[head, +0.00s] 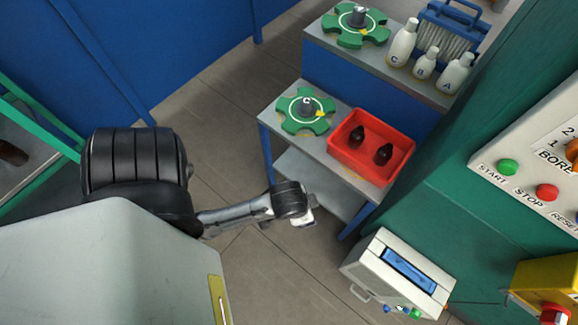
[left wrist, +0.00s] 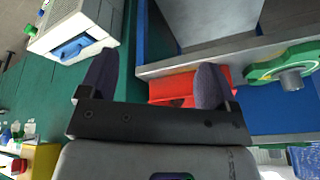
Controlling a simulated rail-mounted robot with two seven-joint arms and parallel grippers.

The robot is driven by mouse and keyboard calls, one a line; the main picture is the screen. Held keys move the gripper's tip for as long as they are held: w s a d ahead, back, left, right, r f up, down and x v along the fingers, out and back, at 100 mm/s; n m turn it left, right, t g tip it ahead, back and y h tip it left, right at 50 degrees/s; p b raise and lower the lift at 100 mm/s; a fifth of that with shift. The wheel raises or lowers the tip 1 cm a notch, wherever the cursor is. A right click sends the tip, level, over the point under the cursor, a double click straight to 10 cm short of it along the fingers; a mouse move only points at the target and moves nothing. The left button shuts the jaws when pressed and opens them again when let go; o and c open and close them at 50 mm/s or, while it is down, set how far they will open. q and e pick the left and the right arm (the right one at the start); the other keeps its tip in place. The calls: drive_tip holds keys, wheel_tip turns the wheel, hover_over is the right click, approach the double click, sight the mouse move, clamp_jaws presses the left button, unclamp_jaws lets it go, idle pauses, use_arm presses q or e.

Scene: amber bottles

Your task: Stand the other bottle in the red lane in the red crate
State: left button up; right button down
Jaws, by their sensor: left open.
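The red crate (head: 402,172) sits on a grey side table in the head view. Two dark amber bottles, one at the left (head: 357,137) and one at the right (head: 383,155), are inside it and look upright. Another dark bottle (head: 12,153) shows partly at the far left edge, by a green frame. My left gripper (head: 304,219) is open and empty, beside and below the table. In the left wrist view its fingers (left wrist: 155,84) are spread, with part of the red crate (left wrist: 180,88) behind them. My right gripper is not in view. No red lane can be made out.
A green star wheel (head: 303,124) stands left of the crate. White bottles (head: 403,43) and a blue brush caddy are on the table behind. A white box with a blue panel (head: 395,275) is at the lower right, near the green control cabinet (head: 450,190).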

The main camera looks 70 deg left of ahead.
use_arm(q)
drive_tip(key=s+d+r+m+h, duration=0.1)
drive_tip(key=s+d, duration=0.2)
drive_tip(key=s, duration=0.2)
drive_tip(key=shift+s+r+m, duration=0.2)
drive_tip(key=shift+s+m, duration=0.05)
drive_tip(key=shift+m, duration=0.05)
drive_tip(key=shift+d, duration=0.1)
